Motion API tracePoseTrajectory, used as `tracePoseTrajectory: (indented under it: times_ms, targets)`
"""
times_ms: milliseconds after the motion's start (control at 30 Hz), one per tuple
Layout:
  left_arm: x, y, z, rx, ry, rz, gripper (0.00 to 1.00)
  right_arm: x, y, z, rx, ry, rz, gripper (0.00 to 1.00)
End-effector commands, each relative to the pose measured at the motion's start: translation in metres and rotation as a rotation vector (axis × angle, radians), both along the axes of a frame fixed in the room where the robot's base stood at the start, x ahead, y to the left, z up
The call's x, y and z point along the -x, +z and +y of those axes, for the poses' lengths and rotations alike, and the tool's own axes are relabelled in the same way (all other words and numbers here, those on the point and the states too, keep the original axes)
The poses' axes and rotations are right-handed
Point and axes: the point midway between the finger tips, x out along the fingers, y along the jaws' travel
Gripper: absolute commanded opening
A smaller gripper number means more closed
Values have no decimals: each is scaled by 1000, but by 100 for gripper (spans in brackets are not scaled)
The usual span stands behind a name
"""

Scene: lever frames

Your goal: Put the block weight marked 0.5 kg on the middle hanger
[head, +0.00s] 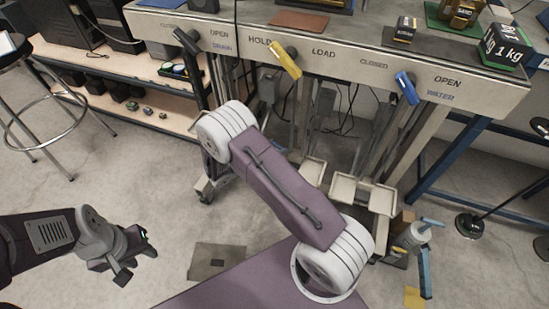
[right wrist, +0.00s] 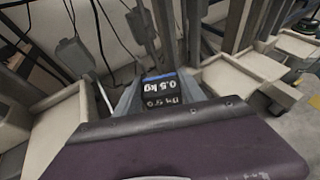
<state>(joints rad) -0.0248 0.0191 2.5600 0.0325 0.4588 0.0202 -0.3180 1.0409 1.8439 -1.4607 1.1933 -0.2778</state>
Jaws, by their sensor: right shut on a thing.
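The black block weight marked 0.5 kg (right wrist: 161,88), with a blue top edge, is between the grey fingers of my right gripper (right wrist: 160,92) in the right wrist view. The gripper is shut on it. In the head view my right arm hides this gripper and block. Pale shallow trays stand low under the lever bench: one at left (right wrist: 62,130) and one right of the block (right wrist: 232,82). Trays also show in the head view (head: 343,187). I cannot tell which is the middle hanger. My left gripper (head: 138,258) is open and empty above the floor at lower left.
The bench front (head: 340,55) carries black, yellow (head: 286,60) and blue (head: 407,88) levers. A 1 kg block (head: 503,47) and a smaller dark block (head: 404,30) sit on top. Upright posts and cables crowd the trays. A stool (head: 30,110) stands left. Open floor lies between.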

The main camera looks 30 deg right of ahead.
Motion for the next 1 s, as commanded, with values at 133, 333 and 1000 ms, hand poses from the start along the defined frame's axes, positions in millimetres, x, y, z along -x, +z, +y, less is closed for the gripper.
tracePoseTrajectory:
  times_ms: [133,333,1000]
  targets:
    - [0,-2,0,0,0,0,36,-1,-2,0,2,0,-1,0]
    - [0,-28,0,0,0,0,36,-1,-39,0,2,0,0,0]
    - [0,-28,0,0,0,0,36,0,-42,0,0,1,0,69]
